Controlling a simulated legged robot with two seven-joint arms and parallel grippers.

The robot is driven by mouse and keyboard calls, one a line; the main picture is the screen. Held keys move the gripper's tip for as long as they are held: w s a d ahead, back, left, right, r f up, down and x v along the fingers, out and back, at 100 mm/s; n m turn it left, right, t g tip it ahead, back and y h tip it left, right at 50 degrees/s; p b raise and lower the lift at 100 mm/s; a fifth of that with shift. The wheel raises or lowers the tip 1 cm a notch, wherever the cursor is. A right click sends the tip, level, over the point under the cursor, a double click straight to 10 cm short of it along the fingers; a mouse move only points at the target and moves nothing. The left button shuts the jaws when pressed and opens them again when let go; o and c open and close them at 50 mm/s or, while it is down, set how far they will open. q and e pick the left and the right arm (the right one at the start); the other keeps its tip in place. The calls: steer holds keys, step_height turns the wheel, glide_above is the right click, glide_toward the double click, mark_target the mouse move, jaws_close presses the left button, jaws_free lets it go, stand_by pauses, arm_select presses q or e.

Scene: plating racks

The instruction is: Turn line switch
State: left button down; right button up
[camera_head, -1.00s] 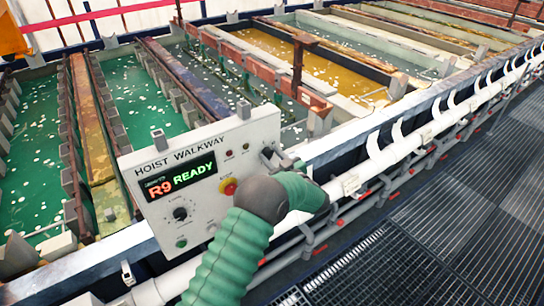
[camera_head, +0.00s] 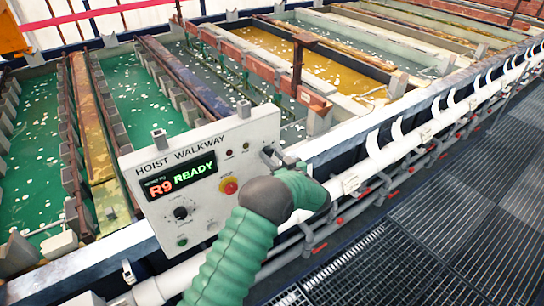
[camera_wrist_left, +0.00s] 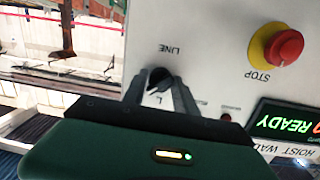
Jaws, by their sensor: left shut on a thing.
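The line switch (camera_wrist_left: 159,80) is a small dark knob under the printed word LINE, which appears upside down in the left wrist view. My left gripper (camera_wrist_left: 160,88) has one finger on each side of the knob and is shut on it. The knob's exact angle is hard to tell. My right gripper is in neither view.
The panel reads "HOIST WALKWAY" with a lit display (camera_head: 180,178) saying "R9 READY". A red stop button (camera_head: 229,186) and a black dial (camera_head: 180,213) are close by. Tanks of green liquid (camera_head: 150,100) lie behind; a grated walkway (camera_head: 430,240) lies at the right.

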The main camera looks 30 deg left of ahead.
arm_select(q)
steer(key=shift+r, duration=0.2)
stand_by(0.5)
steer(key=c, duration=1)
jaws_free()
steer(key=shift+c, duration=0.2)
steer(key=shift+d+f, duration=0.1)
steer(key=shift+s+d+b, duration=0.1)
steer(key=shift+d+b, duration=0.2)
steer(key=b+v, duration=0.6)
steer(key=v, duration=1)
